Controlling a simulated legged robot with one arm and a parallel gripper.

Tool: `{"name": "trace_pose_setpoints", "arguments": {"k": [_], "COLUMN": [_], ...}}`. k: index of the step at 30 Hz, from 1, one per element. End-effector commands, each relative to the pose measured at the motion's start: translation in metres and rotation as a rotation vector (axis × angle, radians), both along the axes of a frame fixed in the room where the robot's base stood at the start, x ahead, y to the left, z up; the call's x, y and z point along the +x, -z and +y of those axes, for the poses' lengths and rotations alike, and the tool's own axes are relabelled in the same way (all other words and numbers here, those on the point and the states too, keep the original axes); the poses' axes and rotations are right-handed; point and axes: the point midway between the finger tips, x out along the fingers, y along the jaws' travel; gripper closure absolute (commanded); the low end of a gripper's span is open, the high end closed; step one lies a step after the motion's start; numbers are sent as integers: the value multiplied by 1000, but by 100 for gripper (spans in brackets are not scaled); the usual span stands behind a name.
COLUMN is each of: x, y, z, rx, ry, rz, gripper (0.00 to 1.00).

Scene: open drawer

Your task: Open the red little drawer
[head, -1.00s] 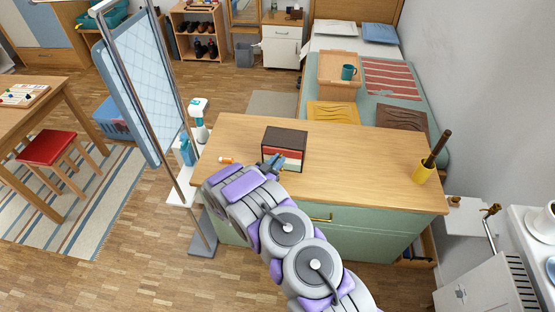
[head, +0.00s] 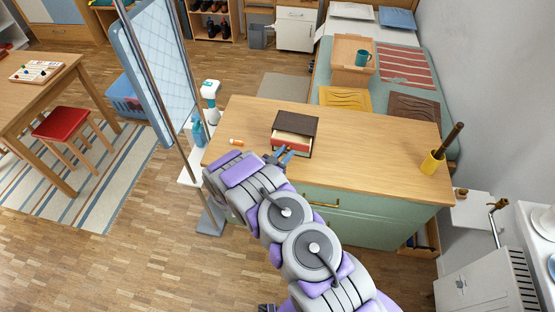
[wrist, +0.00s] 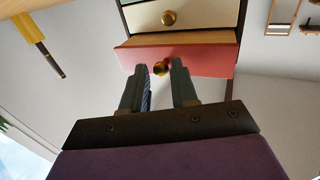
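The small dark brown box (head: 297,126) stands on the wooden top of the green cabinet. Its red little drawer (head: 292,151) is pulled partly out toward me, with its wooden inside showing. In the wrist view the red drawer front (wrist: 205,62) sticks out past a cream drawer (wrist: 185,15), which is shut.
The cabinet top (head: 375,140) is clear to the right up to a yellow pot (head: 432,163) holding a dark stick. A small orange item (head: 237,142) lies left of the box. A mirror-like panel (head: 143,75) on poles stands at the left.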

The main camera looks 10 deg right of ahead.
Motion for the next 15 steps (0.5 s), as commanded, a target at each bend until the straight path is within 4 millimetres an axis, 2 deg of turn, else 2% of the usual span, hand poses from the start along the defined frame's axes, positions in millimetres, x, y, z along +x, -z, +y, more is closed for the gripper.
{"name": "trace_pose_setpoints", "arguments": {"k": [5, 15], "x": [-13, -61], "y": [0, 0], "z": [14, 61], "rx": [-1, -1], "ry": [-3, -6], "rz": [3, 3], "gripper": [72, 72]}}
